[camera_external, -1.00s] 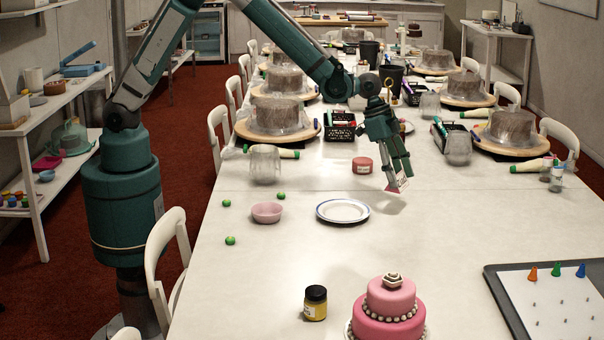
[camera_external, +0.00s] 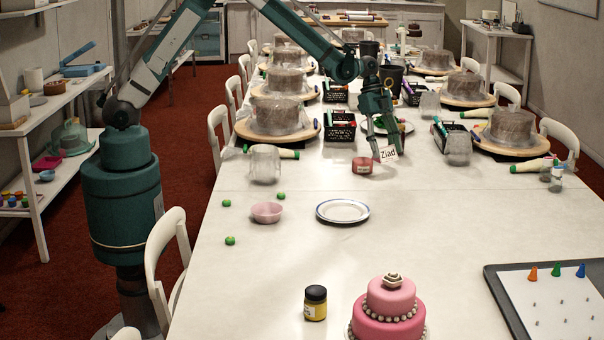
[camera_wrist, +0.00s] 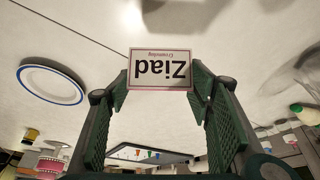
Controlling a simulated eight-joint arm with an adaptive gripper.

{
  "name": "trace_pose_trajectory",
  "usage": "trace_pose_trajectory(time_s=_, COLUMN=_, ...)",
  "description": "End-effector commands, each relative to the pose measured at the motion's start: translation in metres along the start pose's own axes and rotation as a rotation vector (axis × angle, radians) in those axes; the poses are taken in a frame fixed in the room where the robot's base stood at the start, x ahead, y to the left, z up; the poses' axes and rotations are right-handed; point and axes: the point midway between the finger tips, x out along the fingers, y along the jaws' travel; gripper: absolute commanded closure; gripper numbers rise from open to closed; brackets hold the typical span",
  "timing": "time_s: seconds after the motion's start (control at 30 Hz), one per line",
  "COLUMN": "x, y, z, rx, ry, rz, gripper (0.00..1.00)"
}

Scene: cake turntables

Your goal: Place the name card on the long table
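The name card (camera_external: 388,153) is small and white with "Ziad" in dark letters. In the wrist view the name card (camera_wrist: 160,69) appears upside down, with a thin pink border. My gripper (camera_external: 382,150) points down over the long table (camera_external: 280,184), its two fingers at the card's side edges. The card is upright or slightly tilted, close above the tabletop. I cannot tell whether its lower edge touches the table.
A red tin (camera_external: 362,165) stands just left of the card. A white plate (camera_external: 343,211) with a blue rim and a pink bowl (camera_external: 267,212) are nearer the camera. A black basket (camera_external: 340,127) and covered cakes on turntables stand farther back. The tabletop right of the plate is clear.

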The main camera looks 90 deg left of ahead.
Motion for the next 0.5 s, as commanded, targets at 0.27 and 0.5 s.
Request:
trace_pose_trajectory(time_s=0.27, x=-0.033, y=-0.033, z=0.074, rx=0.129, ry=-0.001, rz=0.054, gripper=0.54)
trace_pose_trajectory(time_s=0.5, x=-0.065, y=-0.054, z=0.141, rx=0.252, ry=0.0, rz=0.106, gripper=0.54)
